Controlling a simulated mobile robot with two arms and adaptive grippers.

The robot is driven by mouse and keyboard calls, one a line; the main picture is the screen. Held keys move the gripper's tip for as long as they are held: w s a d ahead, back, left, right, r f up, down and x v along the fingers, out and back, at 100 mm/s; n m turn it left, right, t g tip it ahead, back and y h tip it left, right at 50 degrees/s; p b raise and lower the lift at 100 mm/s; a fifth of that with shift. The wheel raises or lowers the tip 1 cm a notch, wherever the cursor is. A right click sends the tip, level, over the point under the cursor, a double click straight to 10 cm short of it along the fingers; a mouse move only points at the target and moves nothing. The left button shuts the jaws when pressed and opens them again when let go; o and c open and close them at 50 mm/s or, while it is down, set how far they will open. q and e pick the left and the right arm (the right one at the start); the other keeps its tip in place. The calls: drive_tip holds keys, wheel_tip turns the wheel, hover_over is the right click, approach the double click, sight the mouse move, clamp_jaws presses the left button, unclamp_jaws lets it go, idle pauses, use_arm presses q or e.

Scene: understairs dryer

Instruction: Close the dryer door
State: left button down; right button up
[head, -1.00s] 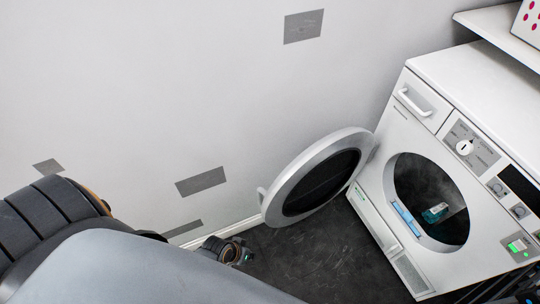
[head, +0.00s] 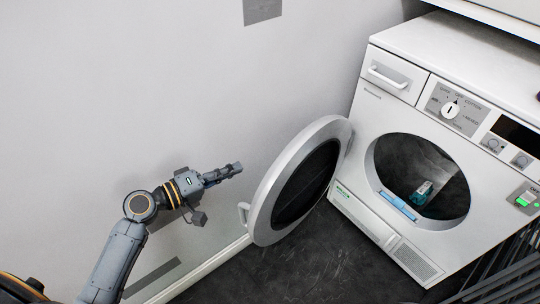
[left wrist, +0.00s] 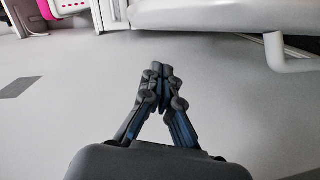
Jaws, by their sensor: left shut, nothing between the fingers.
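The white dryer (head: 400,100) stands at the right in the head view. Its round door (head: 262,222), with a grey rim and dark glass, is swung wide open to the left. The door's handle (head: 243,214) is on its left edge. In the left wrist view the door (left wrist: 215,14) shows upper right, with its handle (left wrist: 287,62) at the right. My left gripper (head: 238,168) is shut and empty, between the wall and the door, above and left of the handle. It also shows in the left wrist view (left wrist: 161,70), apart from the door. My right gripper is not in view.
A light wall (head: 120,80) runs along the left, close to my left arm. The dark floor (head: 300,265) before the dryer is clear. A teal item (head: 423,188) lies in the dryer's opening. A shelf (head: 490,15) is above right.

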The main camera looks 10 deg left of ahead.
use_arm(q)
drive_tip(key=w+d+n+t, duration=0.1)
drive_tip(key=w+d, duration=0.6)
drive_tip(key=d, duration=0.1)
drive_tip(key=shift+w+p, duration=0.2)
drive_tip(key=shift+p, duration=0.15)
drive_tip(key=shift+s+d+r, duration=0.1)
drive_tip(key=shift+d, duration=0.15)
